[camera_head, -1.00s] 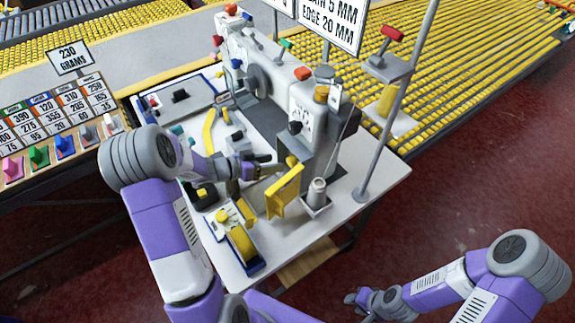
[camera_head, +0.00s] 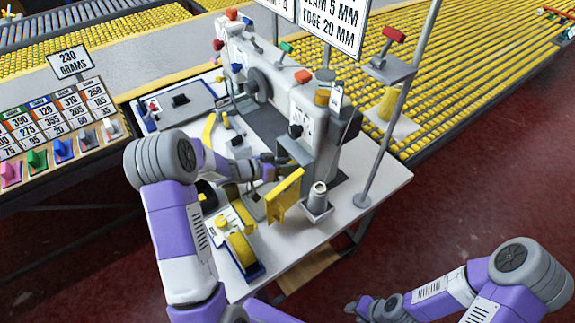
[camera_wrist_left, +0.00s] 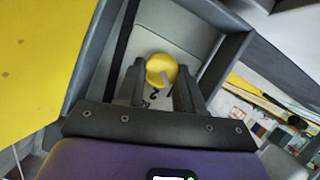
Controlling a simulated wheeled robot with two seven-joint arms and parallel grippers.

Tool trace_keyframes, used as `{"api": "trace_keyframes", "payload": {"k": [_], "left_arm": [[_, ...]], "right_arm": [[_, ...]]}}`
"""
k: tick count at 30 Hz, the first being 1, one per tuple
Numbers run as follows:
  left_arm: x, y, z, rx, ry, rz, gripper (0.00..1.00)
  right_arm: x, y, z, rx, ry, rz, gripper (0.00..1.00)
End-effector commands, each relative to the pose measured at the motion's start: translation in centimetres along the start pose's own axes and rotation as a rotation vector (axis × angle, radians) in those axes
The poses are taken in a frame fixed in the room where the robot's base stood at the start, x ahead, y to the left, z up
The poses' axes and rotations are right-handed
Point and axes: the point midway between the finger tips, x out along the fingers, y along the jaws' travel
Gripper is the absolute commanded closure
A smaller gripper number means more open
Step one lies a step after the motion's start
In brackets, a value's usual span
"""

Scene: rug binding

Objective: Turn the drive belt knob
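The drive belt knob is a round yellow knob (camera_wrist_left: 161,70) with a grey pointer mark, on a pale dial face with dark digits, in the left wrist view. My left gripper (camera_wrist_left: 160,82) has its two fingers apart, one on each side of the knob; I cannot tell whether they touch it. In the head view my left gripper (camera_head: 280,165) reaches in at the front of the white sewing machine (camera_head: 308,120), and the knob is hidden there. My right gripper (camera_head: 360,306) is low at the bottom, away from the table, too small to read.
A yellow plate (camera_head: 284,197) stands close to the left gripper. A yellow tape roll (camera_head: 241,248) lies at the front. Yellow roller conveyors run behind.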

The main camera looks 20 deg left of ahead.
Motion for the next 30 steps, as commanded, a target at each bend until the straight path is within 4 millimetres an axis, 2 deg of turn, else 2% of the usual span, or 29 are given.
{"api": "trace_keyframes", "payload": {"k": [1, 4, 5, 17, 30], "left_arm": [[0.0, 0.0, 0.0, 0.0, 0.0, 0.0, 0.76], [0.0, 0.0, 0.0, 0.0, 0.0, 0.0, 0.92], [0.0, 0.0, 0.0, 0.0, 0.0, 0.0, 0.94], [0.0, 0.1, 0.1, 0.095, 0.0, -0.039, 0.94], [0.2, 0.4, 0.5, 0.389, 0.001, -0.161, 0.94]], "right_arm": [[0.0, 0.0, 0.0, 0.0, 0.0, 0.0, 0.62], [0.0, 0.0, 0.0, 0.0, 0.0, 0.0, 0.62], [0.0, 0.0, 0.0, 0.0, 0.0, 0.0, 0.62], [0.8, 0.3, 0.0, 0.0, 0.0, 0.0, 0.62], [4.6, 1.7, -0.2, 0.0, 0.0, 0.0, 0.62]]}}
